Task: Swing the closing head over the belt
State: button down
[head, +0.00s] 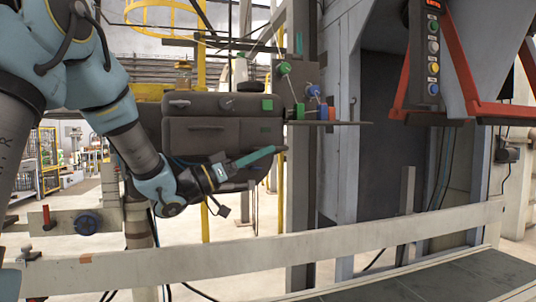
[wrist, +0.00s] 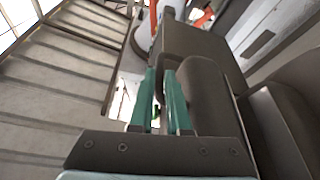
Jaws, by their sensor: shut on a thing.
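The closing head (head: 212,135) is a dark grey boxy unit left of centre in the head view, beside a grey upright column. My gripper (head: 272,153) reaches its lower right side from the left, with teal fingers shut on a dark part there, which I take for its handle. In the wrist view, my gripper (wrist: 166,85) shows two teal fingers close together against the closing head's dark rounded body (wrist: 205,95). The fingers hide most of the gripped part. The belt (head: 430,280) is a dark surface at the lower right; the closing head is left of it, not above it.
A pale rail (head: 350,245) runs along the near side of the belt. A red-orange frame (head: 465,75) with a button panel (head: 432,48) hangs above at the right. A thin plate with green and blue parts (head: 315,113) juts right from the closing head.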

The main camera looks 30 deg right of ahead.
jog(key=shift+s+a+r, duration=0.1)
jog(key=shift+s+r, duration=0.05)
jog(key=c, duration=0.9)
grip_release()
jog(key=shift+s+r, duration=0.1)
jog(key=shift+r, duration=0.05)
jog(key=shift+a, duration=0.1)
jog(key=b+v, duration=0.1)
jog(key=v, duration=0.9)
jog(key=shift+a+f, duration=0.3)
jog(key=shift+a, duration=0.05)
